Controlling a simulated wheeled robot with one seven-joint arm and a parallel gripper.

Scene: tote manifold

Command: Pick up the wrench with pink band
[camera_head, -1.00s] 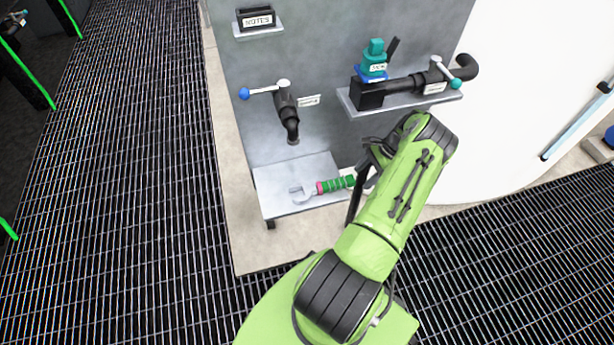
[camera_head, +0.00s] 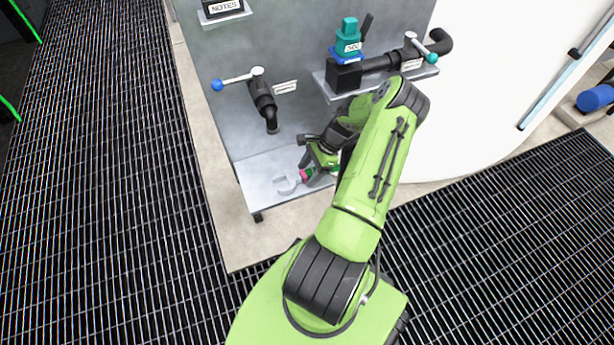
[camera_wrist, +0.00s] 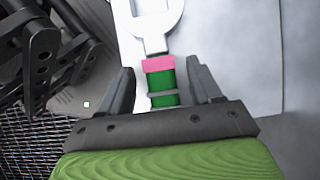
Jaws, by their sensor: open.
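The wrench (camera_head: 287,185) lies on a low grey metal shelf (camera_head: 262,168) in the head view, its open jaw pointing left. Its pink band and green handle are partly hidden by my gripper (camera_head: 312,172). In the wrist view the wrench's green handle (camera_wrist: 163,82) runs between my two fingers, with the pink band just beyond the fingertips and the pale jaw end at the top. My gripper (camera_wrist: 160,82) is open, one finger on each side of the handle, with gaps on both sides. How high the fingers are above the shelf is hard to tell.
A black pipe with a blue-tipped valve lever (camera_head: 262,98) hangs on the panel above the shelf. An upper ledge (camera_head: 383,84) holds a pipe, a valve and a teal block. A NOTES holder (camera_head: 223,10) is higher up. Grating floor (camera_head: 110,160) lies left.

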